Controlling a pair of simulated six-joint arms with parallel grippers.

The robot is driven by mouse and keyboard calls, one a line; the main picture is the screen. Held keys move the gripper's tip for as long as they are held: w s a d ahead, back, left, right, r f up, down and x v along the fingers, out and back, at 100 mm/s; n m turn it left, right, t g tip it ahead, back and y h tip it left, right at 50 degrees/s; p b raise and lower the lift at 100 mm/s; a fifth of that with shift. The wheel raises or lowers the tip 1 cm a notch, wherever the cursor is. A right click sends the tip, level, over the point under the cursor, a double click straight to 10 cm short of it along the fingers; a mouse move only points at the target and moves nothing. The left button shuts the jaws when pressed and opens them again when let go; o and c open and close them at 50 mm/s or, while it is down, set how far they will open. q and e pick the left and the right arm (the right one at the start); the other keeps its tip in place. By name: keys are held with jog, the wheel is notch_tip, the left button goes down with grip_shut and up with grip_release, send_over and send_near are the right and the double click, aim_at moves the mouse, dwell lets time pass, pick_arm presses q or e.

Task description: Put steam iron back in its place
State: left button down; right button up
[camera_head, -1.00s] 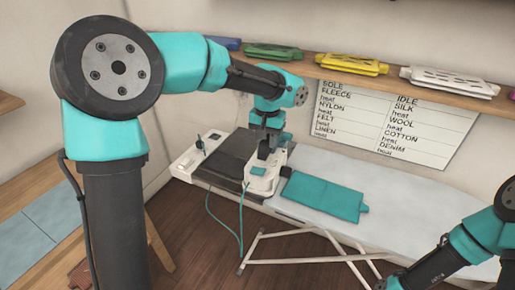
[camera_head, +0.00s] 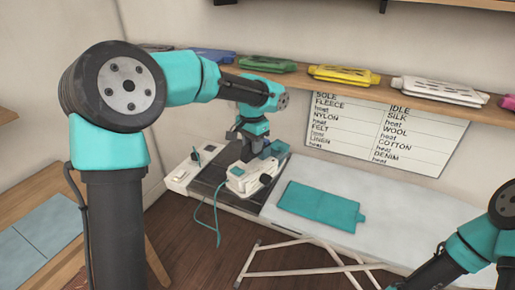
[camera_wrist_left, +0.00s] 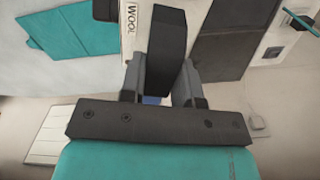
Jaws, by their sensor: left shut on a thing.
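The steam iron (camera_head: 254,180), white with a teal part at its back, is in the head view at the left end of the ironing board. My left gripper (camera_head: 246,148) is shut on its dark handle (camera_wrist_left: 166,40) from above. The iron appears tilted and just above the dark rest pad (camera_head: 207,176); the exact gap is hard to tell. In the left wrist view the handle stands between the fingers of my left gripper (camera_wrist_left: 161,88), and a white part reads WOOL. The gripper hides some of the iron. My right gripper is out of view.
A teal cloth (camera_head: 320,206) lies flat on the pale ironing board (camera_head: 405,228). A white control panel (camera_head: 182,172) and a teal cord (camera_head: 217,225) are near the iron.

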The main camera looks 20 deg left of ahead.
pick_arm(q)
jog(key=w+a+f+m, duration=0.1)
jog(key=w+a+m, duration=0.2)
jog(key=a+m, duration=0.4)
jog(key=w+a+f+m, duration=0.2)
jog(key=w+a+m, duration=0.1)
jog(key=a+m, duration=0.4)
jog(key=shift+a, duration=0.8)
jog(key=shift+w, duration=0.1)
jog(key=shift+f, duration=0.2)
jog(key=shift+f, duration=3.1)
dwell(0.7)
jog(key=c, duration=0.8)
grip_release()
jog(key=shift+f, duration=0.15)
notch_tip(320, 180, up, 18)
jog(key=shift+f, duration=0.2)
